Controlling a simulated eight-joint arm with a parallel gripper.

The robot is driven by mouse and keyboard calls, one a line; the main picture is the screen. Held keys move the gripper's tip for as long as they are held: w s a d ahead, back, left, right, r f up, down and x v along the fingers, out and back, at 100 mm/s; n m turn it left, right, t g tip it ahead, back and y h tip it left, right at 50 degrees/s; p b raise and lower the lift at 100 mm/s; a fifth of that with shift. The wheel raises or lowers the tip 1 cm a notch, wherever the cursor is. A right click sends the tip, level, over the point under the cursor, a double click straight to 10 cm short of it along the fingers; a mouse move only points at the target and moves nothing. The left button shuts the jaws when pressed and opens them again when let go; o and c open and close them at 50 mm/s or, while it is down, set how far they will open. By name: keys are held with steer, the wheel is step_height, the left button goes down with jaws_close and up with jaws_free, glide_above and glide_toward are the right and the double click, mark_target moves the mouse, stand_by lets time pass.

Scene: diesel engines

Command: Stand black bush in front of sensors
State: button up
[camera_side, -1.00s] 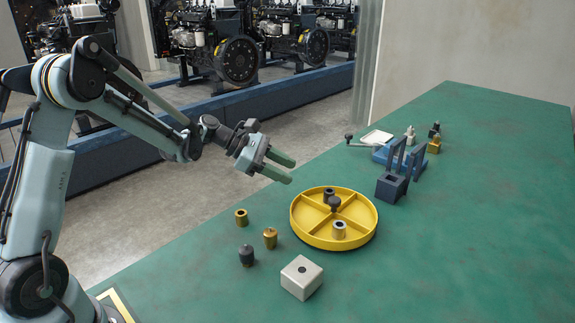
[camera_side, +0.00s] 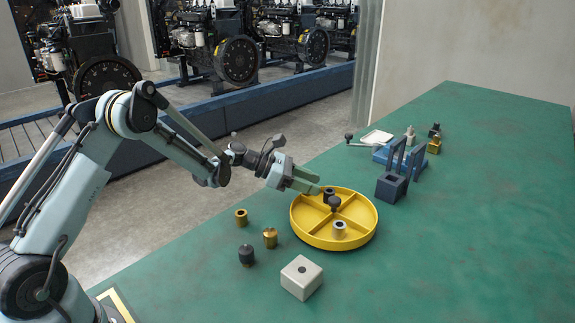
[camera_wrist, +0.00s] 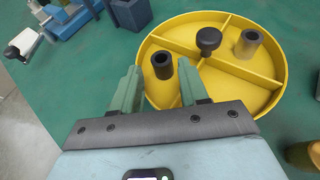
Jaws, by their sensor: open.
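The black bush (camera_side: 329,194) is a dark hollow cylinder standing upright in a compartment of the round yellow divided tray (camera_side: 296,223). In the wrist view the black bush (camera_wrist: 163,66) lies between the tips of my open gripper (camera_side: 318,184), seen from above. My gripper is at the tray's far-left rim; I cannot tell whether a finger touches the bush. A grey bush (camera_side: 339,229) stands in another compartment. Two dark blue upright plates (camera_side: 397,157), possibly the sensors, stand beyond the tray near a blue base (camera_side: 380,154).
A black knob (camera_side: 334,203) rises at the tray's centre. A dark blue square block with a hole (camera_side: 391,188) stands beyond the tray. Brass parts (camera_side: 270,238), a dark part (camera_side: 246,256) and a pale holed block (camera_side: 300,278) stand nearer. The green table's right side is clear.

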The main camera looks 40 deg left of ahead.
mark_target(327, 191)
steer(key=x, duration=0.4)
steer(key=shift+d+f, duration=0.1)
steer(key=shift+f, duration=0.2)
jaws_close()
steer(key=shift+r, duration=0.15)
